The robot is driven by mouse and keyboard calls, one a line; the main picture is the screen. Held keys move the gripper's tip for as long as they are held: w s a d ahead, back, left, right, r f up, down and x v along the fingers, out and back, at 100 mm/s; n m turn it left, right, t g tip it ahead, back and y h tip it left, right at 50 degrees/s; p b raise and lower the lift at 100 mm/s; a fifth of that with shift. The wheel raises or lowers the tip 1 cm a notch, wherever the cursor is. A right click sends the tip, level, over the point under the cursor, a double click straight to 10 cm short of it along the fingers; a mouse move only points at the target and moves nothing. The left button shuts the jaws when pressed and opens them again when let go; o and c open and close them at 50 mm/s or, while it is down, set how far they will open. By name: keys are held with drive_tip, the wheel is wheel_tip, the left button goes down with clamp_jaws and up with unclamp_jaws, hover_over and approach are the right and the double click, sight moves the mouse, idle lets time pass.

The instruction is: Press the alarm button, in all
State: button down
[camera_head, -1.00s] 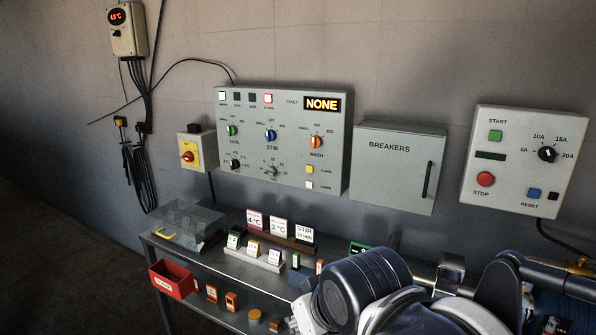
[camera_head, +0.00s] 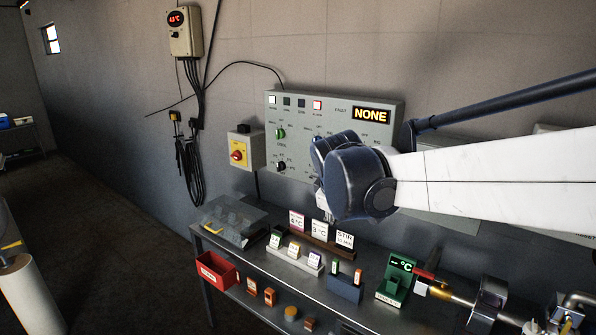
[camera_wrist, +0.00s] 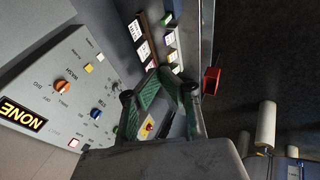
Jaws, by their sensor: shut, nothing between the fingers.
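The grey control panel (camera_head: 300,150) is on the wall, and its right and lower parts are hidden behind my arm in the head view. The wrist view shows this panel (camera_wrist: 60,90) turned on its side, with a small yellow button (camera_wrist: 88,68) beside a white one (camera_wrist: 99,57). The labels there are too small to read, so I cannot be sure which is the alarm button. My gripper (camera_wrist: 158,84) is shut and empty, with green fingers, in front of the panel area and apart from the yellow button. In the head view my wrist hides it.
A red-and-yellow switch box (camera_head: 246,151) is left of the panel. Below stands a bench with label cards (camera_head: 320,231), a clear cover (camera_head: 232,222), a red bin (camera_head: 215,270) and a green stand (camera_head: 398,277). The panel's display (camera_head: 371,115) reads NONE.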

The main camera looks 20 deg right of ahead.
drive_tip(key=w+d+f+n+h+p, duration=0.1)
drive_tip(key=w+d+f+n+p, duration=0.1)
drive_tip(key=w, duration=0.7)
drive_tip(key=w+d+f+n+g+h+p, duration=0.1)
drive_tip(key=w+d+f+n+h+p, duration=0.1)
drive_tip(key=w+d, duration=0.4)
drive_tip(key=w+d+f+n+h+p, duration=0.1)
drive_tip(key=w+d+f+n+p, duration=0.2)
drive_tip(key=w, duration=0.9)
drive_tip(key=shift+w+d+f+n+g+h+p, duration=0.2)
drive_tip(key=shift+d+f+n+g+h+p, duration=0.15)
drive_tip(key=shift+d+f+n, duration=0.55)
drive_tip(key=shift+d+r+n, duration=0.15)
drive_tip(key=shift+r+n, duration=0.1)
drive_tip(key=shift+n, duration=0.05)
drive_tip(key=w+d+p, duration=0.1)
drive_tip(key=w+d, duration=0.4)
drive_tip(key=d, duration=0.2)
drive_tip(key=shift+w+d, duration=0.1)
drive_tip(key=shift+w, duration=0.1)
drive_tip(key=shift+w+d, duration=0.15)
drive_tip(key=shift+d, duration=0.1)
